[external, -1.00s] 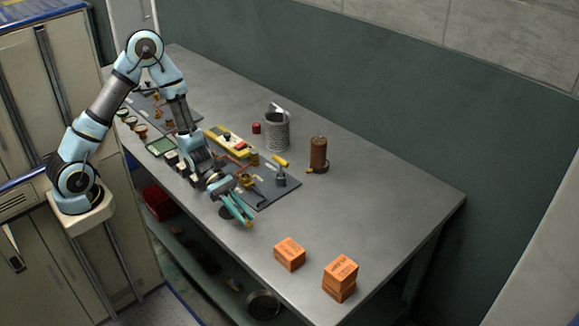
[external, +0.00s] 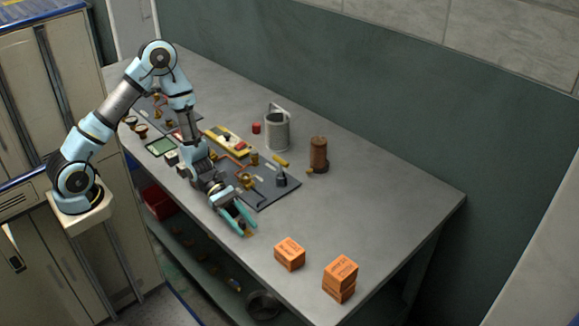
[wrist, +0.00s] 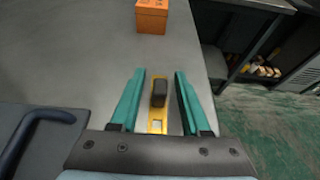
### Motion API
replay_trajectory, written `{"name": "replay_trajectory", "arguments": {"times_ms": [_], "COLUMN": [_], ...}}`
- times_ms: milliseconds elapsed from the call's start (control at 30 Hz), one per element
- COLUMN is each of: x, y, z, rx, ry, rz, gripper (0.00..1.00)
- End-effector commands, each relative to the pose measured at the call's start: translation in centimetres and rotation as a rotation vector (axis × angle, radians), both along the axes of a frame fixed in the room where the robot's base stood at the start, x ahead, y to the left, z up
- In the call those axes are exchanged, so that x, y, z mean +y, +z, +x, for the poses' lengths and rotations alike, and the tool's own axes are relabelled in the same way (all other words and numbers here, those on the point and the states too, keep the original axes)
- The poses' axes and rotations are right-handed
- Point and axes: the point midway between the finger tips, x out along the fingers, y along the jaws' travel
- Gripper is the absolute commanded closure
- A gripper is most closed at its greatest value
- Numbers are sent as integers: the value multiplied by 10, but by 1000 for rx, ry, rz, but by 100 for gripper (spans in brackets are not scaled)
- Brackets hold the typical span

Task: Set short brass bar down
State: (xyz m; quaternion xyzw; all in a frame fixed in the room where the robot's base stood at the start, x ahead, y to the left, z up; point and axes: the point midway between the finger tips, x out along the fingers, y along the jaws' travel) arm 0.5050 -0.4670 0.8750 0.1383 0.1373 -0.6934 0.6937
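My gripper (wrist: 158,90) has its two teal fingers spread apart in the wrist view. Between them is a short brass-yellow bar (wrist: 156,124) with a dark block on its far part and a pale square near its close end. Gaps show between the bar and both fingers. The bar seems to lie on the table below the fingers, though its exact height is hard to tell. In the external view my gripper (external: 243,219) is low over the table near its front edge, and a small yellowish patch (external: 249,233) shows by the fingertips.
Two orange boxes, one nearer (external: 290,253) and one farther right (external: 340,277), stand on the grey table (external: 385,200). A dark mat (external: 262,198) with several fittings lies behind my gripper. A grey canister (external: 277,132) and a brown cylinder (external: 319,154) stand farther back. The right side is clear.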

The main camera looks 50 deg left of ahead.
Motion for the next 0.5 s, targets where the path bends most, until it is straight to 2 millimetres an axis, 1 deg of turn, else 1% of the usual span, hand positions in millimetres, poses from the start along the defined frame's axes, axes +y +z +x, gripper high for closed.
{"name": "replay_trajectory", "arguments": {"times_ms": [233, 333, 433, 500], "x": [0, 0, 11, 23], "y": [1, 5, 7, 11], "z": [0, 0, 1, 1], "rx": [0, 0, -2, -3], "ry": [0, 0, 2, 4], "rz": [0, 0, 0, 0], "gripper": [51, 51, 51, 51]}}
